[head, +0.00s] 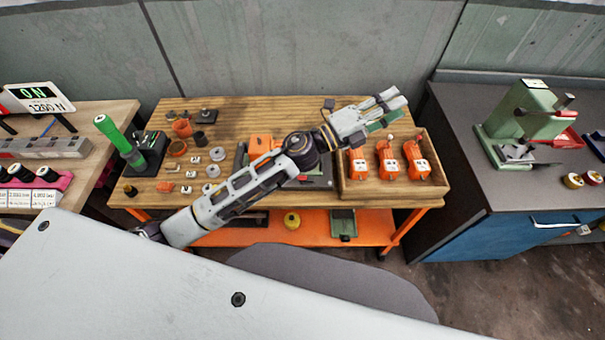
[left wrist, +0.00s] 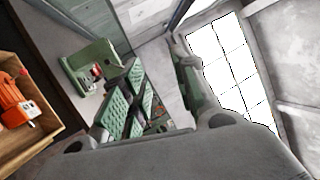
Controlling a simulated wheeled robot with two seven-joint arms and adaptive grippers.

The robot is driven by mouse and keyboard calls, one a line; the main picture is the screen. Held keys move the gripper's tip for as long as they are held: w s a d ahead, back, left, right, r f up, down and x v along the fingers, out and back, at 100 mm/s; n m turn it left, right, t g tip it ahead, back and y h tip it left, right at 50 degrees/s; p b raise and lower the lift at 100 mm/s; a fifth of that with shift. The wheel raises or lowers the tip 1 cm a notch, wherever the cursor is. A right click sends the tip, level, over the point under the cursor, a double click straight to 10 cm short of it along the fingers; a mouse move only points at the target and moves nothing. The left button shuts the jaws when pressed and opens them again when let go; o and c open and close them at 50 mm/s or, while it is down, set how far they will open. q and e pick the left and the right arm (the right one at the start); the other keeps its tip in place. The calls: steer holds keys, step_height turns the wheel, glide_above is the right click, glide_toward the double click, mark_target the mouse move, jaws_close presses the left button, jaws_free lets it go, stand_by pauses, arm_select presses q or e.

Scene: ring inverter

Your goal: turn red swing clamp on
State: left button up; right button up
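My left arm reaches across the wooden workbench from the left. Its gripper (head: 388,107) is above the back of the wooden tray, and its fingers (left wrist: 160,98) stand apart with nothing between them. An orange part (head: 262,143) sits on a dark fixture (head: 318,182) at mid-bench, largely hidden behind my left arm. I cannot make out a red swing clamp there. A green machine (head: 537,110) stands on the right bench with a red piece beside it, and it also shows in the left wrist view (left wrist: 88,62). My right gripper is not in view.
A wooden tray (head: 400,192) holds three orange units, with one unit (left wrist: 18,108) in the wrist view. Rings and small cups lie on the bench's left half. A green-handled tool (head: 118,137) stands at far left. A grey wall (head: 290,45) closes the back.

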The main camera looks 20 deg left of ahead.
arm_select(q)
steer(key=s+d+f+m+g+h, duration=0.1)
steer(key=s+d+f+m+g, duration=0.2)
steer(key=s+d+m+g, duration=0.55)
steer(key=a+f+m+g+y, duration=0.5)
steer(key=a+f+m+y, duration=0.1)
steer(key=f+m, duration=0.4)
steer(key=w+a+f+y, duration=0.2)
steer(key=a+y, duration=0.2)
steer(key=a, duration=0.3)
steer(key=w+a+f+m+y, duration=0.1)
steer(key=w+a+f+y, duration=0.1)
steer(key=a, duration=0.6)
steer(key=w+a+f+m+y, duration=0.1)
steer(key=w+a+f+y, duration=0.1)
steer(key=a+y, duration=0.4)
steer(key=shift+w+a+f+t, duration=0.2)
steer(key=shift+w+a+t, duration=0.25)
steer(key=shift+w+a, duration=0.4)
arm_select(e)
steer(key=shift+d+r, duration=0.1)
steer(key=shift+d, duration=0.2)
arm_select(q)
steer(key=shift+f, duration=0.1)
